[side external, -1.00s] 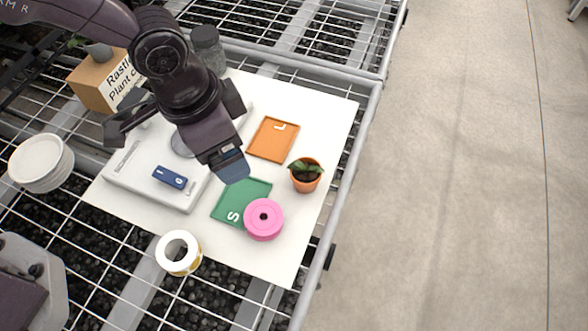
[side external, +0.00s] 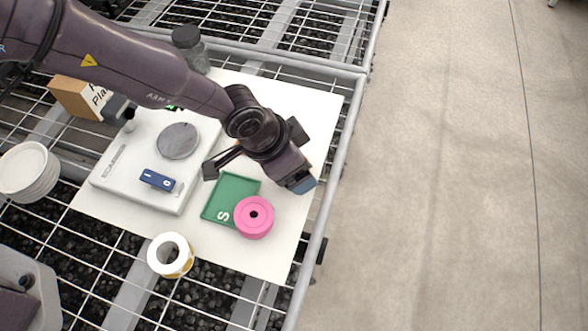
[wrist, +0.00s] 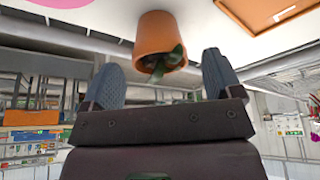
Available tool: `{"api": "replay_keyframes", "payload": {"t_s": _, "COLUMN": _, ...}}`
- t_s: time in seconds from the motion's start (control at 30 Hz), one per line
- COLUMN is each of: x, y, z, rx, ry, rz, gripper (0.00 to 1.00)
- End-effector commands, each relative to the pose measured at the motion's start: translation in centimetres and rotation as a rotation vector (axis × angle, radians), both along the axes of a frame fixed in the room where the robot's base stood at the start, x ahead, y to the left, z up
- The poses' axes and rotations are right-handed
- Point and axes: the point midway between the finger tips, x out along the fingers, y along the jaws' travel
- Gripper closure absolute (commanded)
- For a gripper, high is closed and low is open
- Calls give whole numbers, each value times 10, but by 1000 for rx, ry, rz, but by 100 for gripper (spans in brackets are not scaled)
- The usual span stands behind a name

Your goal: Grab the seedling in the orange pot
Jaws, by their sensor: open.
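The orange pot (wrist: 158,32) with its small green seedling (wrist: 165,64) shows in the wrist view, which appears upside down. My gripper (wrist: 161,76) is open, with its two fingers apart on either side of the line to the seedling. Nothing is between the fingertips; the pot stands beyond them, apart from both. In the side view my gripper (side external: 304,185) hangs above the right part of the white sheet, and it hides the pot and seedling there.
A pink ring (side external: 243,226) overlaps the green S tray (side external: 230,182). The orange L tray (wrist: 232,14) shows beside the pot.

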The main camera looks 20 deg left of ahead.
Motion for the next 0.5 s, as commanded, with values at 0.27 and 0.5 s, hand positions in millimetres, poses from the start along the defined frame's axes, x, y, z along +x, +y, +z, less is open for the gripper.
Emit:
{"api": "replay_keyframes", "payload": {"t_s": 0.27, "x": 9, "y": -8, "z": -34, "rx": 1, "ry": 1, "rz": 0, "gripper": 15}}
{"api": "replay_keyframes", "payload": {"t_s": 0.5, "x": 10, "y": -9, "z": -36, "rx": 0, "ry": 0, "rz": 0, "gripper": 15}}
